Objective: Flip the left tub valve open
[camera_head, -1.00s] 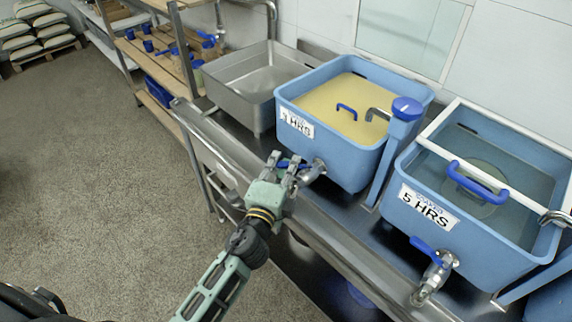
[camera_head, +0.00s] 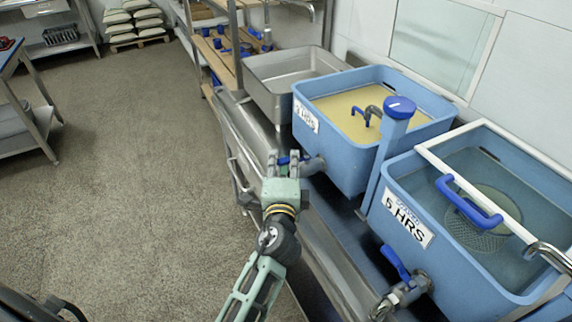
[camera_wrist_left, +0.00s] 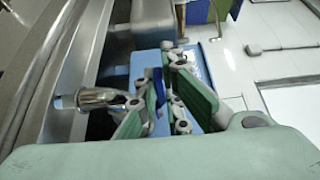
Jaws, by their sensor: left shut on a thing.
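The left tub (camera_head: 345,160) is blue, holds yellowish liquid and carries an "HRS" label. Its metal valve (camera_head: 313,165) sticks out low on the front; the spout also shows in the left wrist view (camera_wrist_left: 92,98). My left gripper (camera_head: 284,160) is at this valve, its fingers shut on the blue valve handle (camera_wrist_left: 158,88), which shows between the fingers in the left wrist view. Much of the handle is hidden by the fingers. My right gripper is not in view.
A second blue tub (camera_head: 465,262) labelled "5 HRS" stands to the right with its own blue-handled valve (camera_head: 396,264). A steel basin (camera_head: 268,90) stands behind the left tub. The steel bench edge (camera_head: 262,150) runs beside my arm. The floor to the left is open.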

